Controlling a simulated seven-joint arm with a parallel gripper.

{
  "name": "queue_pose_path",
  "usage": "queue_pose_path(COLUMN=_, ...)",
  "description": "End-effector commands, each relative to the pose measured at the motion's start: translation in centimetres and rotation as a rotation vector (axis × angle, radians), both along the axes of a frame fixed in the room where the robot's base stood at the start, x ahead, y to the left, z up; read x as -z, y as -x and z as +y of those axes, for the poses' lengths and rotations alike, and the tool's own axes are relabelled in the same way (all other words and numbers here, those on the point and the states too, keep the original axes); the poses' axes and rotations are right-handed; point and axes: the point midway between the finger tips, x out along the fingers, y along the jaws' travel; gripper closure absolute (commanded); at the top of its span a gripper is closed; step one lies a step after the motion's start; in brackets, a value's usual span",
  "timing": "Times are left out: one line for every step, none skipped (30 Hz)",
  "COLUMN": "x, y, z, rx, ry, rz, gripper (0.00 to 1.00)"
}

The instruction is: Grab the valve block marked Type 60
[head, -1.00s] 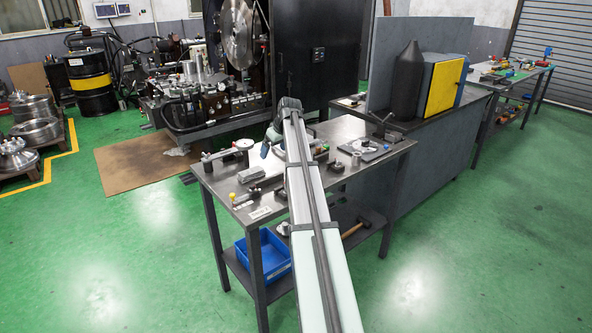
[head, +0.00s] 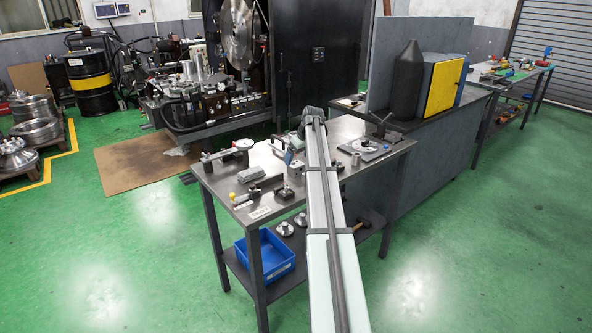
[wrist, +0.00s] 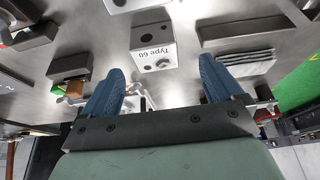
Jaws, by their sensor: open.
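The valve block (wrist: 153,48) is a pale grey cube with "Type 60" on one face and round dark holes. It sits on the metal table top near the middle of the wrist view. My gripper (wrist: 161,68) is open, its two blue fingers spread left and right of the block's near end. The block appears to lie ahead of the gap, with nothing held. In the head view my arm reaches over the workbench (head: 228,186) and largely hides this spot, so I cannot pick out the block there.
Another pale block with a hole (wrist: 130,4) stands just beyond. A dark bar (wrist: 240,28) and a striped silver stack (wrist: 238,57) lie to the right. A blue bin (head: 265,262) is on the lower shelf.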

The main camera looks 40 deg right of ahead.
Motion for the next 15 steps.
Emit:
queue_pose_path(x=0.4, y=-0.2, z=0.0, rx=0.000, ry=0.000, rz=0.000, gripper=0.06)
queue_pose_path(x=0.6, y=-0.3, z=0.0, rx=0.000, ry=0.000, rz=0.000, gripper=0.06)
queue_pose_path(x=0.8, y=-0.4, z=0.0, rx=0.000, ry=0.001, rz=-0.001, gripper=0.06)
queue_pose_path(x=0.9, y=-0.4, z=0.0, rx=0.000, ry=0.001, rz=-0.001, gripper=0.06)
queue_pose_path(x=1.0, y=-0.4, z=0.0, rx=0.000, ry=0.001, rz=-0.001, gripper=0.06)
queue_pose_path(x=1.1, y=-0.5, z=-0.1, rx=0.000, ry=0.001, rz=-0.001, gripper=0.06)
queue_pose_path(x=1.3, y=-0.6, z=-0.1, rx=0.000, ry=0.001, rz=-0.001, gripper=0.06)
queue_pose_path(x=1.5, y=-0.6, z=-0.2, rx=0.000, ry=0.001, rz=0.000, gripper=0.06)
queue_pose_path(x=1.8, y=-0.8, z=-0.2, rx=0.000, ry=0.000, rz=0.000, gripper=0.06)
queue_pose_path(x=2.1, y=-0.9, z=-0.3, rx=0.000, ry=0.000, rz=0.000, gripper=0.06)
queue_pose_path(x=2.4, y=-1.0, z=-0.4, rx=0.000, ry=0.000, rz=0.001, gripper=0.06)
queue_pose_path(x=2.9, y=-1.2, z=-0.5, rx=0.000, ry=0.000, rz=0.001, gripper=0.06)
queue_pose_path(x=3.3, y=-1.4, z=-0.6, rx=0.000, ry=0.000, rz=0.001, gripper=0.06)
queue_pose_path(x=3.6, y=-1.6, z=-0.6, rx=0.000, ry=0.000, rz=0.000, gripper=0.06)
queue_pose_path(x=4.2, y=-1.8, z=-0.6, rx=0.000, ry=0.000, rz=0.000, gripper=0.06)
